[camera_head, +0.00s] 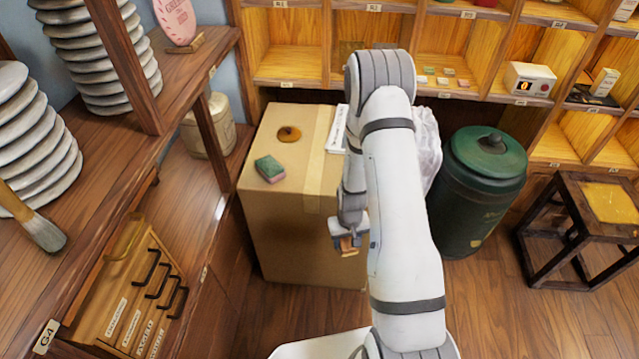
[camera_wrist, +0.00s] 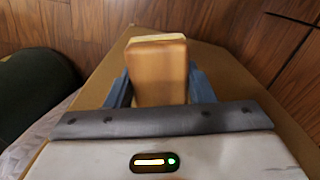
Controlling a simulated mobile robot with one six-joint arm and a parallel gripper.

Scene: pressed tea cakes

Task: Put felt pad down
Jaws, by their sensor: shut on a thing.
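My gripper (camera_head: 343,236) is shut on a small tan, wood-coloured block with a pale cream layer along one edge, which looks like the felt pad (camera_wrist: 157,75). In the wrist view the block stands between the two blue-grey fingers. In the head view the felt pad shows as a small orange-brown piece (camera_head: 347,246) in front of the cardboard carton's (camera_head: 300,235) near face, partly covered by the fingers. I cannot tell from the head view how far it is from the carton.
A green block (camera_head: 269,168) and a round brown piece (camera_head: 289,133) lie on the carton top, with bare cardboard around them. White paper (camera_head: 338,130) lies at its right. A green canister (camera_head: 484,175) and a wooden stool (camera_head: 580,230) stand right; shelves flank the left and back.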

